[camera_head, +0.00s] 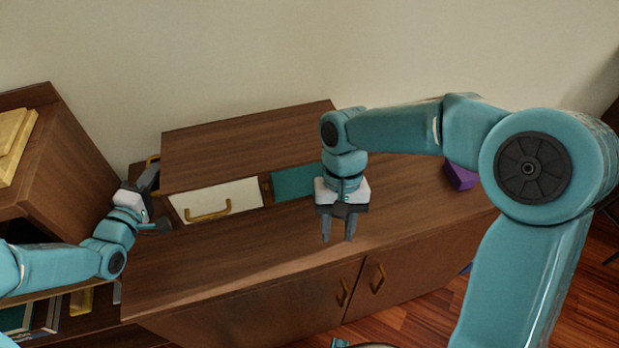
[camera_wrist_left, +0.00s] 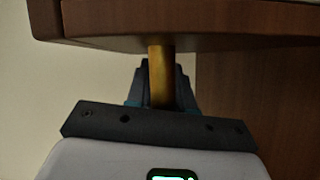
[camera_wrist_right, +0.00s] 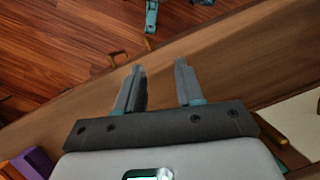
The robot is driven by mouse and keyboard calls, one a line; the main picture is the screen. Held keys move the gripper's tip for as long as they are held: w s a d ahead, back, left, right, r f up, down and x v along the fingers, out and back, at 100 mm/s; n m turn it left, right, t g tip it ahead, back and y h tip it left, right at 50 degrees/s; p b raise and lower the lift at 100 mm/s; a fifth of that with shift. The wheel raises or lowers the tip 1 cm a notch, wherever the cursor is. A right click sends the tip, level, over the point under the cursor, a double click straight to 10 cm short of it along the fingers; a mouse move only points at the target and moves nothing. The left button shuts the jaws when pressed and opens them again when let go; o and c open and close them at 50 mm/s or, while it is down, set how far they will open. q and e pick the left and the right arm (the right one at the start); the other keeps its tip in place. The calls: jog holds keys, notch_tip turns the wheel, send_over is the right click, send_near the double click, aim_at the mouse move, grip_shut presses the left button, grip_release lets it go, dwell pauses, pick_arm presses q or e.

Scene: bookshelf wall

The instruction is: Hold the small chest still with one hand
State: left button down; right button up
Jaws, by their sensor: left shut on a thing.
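The small chest (camera_head: 250,145) is dark wood and stands on the long low cabinet. Its front has a white drawer (camera_head: 240,198) with a brass pull (camera_head: 208,212) and a teal panel (camera_head: 295,183). My left gripper (camera_head: 160,204) is at the chest's left end. In the left wrist view its fingers are around an upright brass side handle (camera_wrist_left: 160,65), just below the chest's top edge (camera_wrist_left: 190,18). My right gripper (camera_head: 337,238) hangs over the cabinet top in front of the chest. Its fingers are apart and empty in the right wrist view (camera_wrist_right: 160,67).
The cabinet top (camera_head: 260,245) is clear in front of the chest. Cabinet doors with brass handles (camera_head: 377,278) are below. A purple block (camera_head: 460,174) lies towards the right end. A brown shelf unit (camera_head: 70,155) with yellow items (camera_head: 14,140) on top stands at left.

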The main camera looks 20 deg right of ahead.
jog(key=w+r+t, duration=0.1)
jog(key=w+r, duration=0.2)
jog(key=w+d+r+t+h, duration=0.1)
jog(key=w+r, duration=0.3)
jog(key=w+d+r+t, duration=0.1)
jog(key=w+r, duration=0.2)
jog(key=w, duration=0.1)
jog(key=shift+d+r+t, duration=0.15)
jog(key=shift+r+t, duration=0.15)
jog(key=shift+r, duration=0.1)
notch_tip(320, 180, down, 12)
jog(key=shift+r, duration=0.1)
grip_shut()
jog(key=shift+d+r, duration=0.1)
